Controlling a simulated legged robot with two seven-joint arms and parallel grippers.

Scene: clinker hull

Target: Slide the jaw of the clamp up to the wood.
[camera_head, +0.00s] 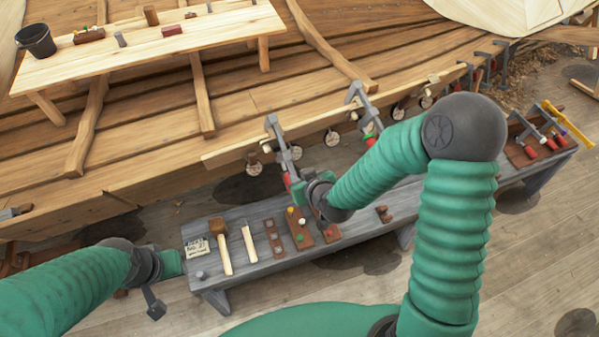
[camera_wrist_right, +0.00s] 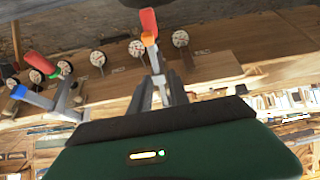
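A grey bar clamp (camera_head: 281,145) hangs on the edge of the hull plank (camera_head: 235,152), with a red handle at its lower end. In the right wrist view its bar (camera_wrist_right: 155,60) runs up between my fingertips to an orange part and the red handle (camera_wrist_right: 148,20). My right gripper (camera_wrist_right: 161,85) is at this clamp, its two fingers on either side of the bar; whether they touch it is unclear. In the head view my right wrist hides the fingers. My left gripper (camera_head: 153,301) hangs low, away from the clamp, beside the bench; its opening is unclear.
A second clamp (camera_head: 360,103) hangs to the right; it also shows in the right wrist view (camera_wrist_right: 62,98). The low grey bench (camera_head: 265,262) below holds a mallet (camera_head: 221,246), a chisel (camera_head: 249,242) and small trays. A plank table (camera_head: 150,48) stands behind.

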